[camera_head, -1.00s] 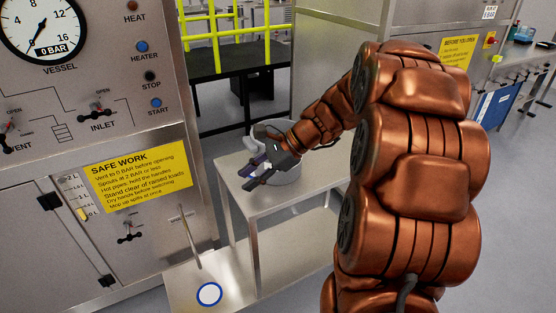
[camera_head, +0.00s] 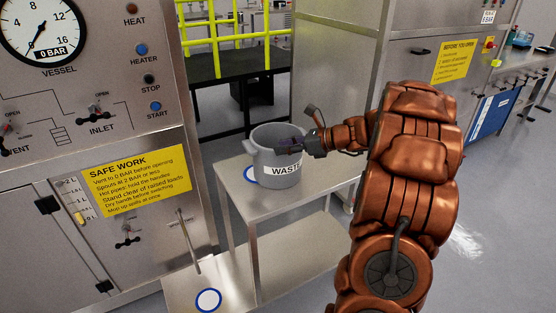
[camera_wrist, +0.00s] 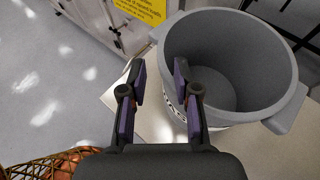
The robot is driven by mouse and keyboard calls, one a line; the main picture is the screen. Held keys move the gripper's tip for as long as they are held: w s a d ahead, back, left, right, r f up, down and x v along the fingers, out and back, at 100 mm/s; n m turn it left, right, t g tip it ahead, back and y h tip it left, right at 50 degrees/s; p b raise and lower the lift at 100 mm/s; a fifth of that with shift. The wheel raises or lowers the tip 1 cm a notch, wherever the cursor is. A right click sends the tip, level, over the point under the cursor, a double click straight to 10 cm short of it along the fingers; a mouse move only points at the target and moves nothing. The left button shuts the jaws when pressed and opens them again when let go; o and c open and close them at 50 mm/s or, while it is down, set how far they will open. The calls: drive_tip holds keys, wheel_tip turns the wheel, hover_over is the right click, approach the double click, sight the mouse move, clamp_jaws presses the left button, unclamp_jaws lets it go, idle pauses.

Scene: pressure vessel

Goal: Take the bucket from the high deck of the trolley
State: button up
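A grey bucket (camera_head: 276,158) with a white WASTE label stands upright on the high deck (camera_head: 312,192) of the metal trolley. Its left handle shows in the head view; my gripper hides part of its right side. My gripper (camera_head: 288,145) is at the bucket's right upper side, near the rim. In the wrist view my gripper (camera_wrist: 160,80) has its two fingers spread apart, with nothing visibly clamped between them. The bucket (camera_wrist: 228,65) opens empty at upper right there, and the right finger overlaps its near rim. I cannot tell whether they touch.
A blue ring mark (camera_head: 250,174) shows on the high deck left of the bucket. A low deck (camera_head: 185,292) with another blue ring (camera_head: 208,300) lies at front left. The vessel panel (camera_head: 110,110) stands close at left, a steel cabinet (camera_head: 335,70) behind.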

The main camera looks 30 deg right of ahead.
drive_tip(key=shift+p+x, duration=0.45)
drive_tip(key=shift+x, duration=2.6)
drive_tip(key=shift+d+f, duration=0.15)
clamp_jaws()
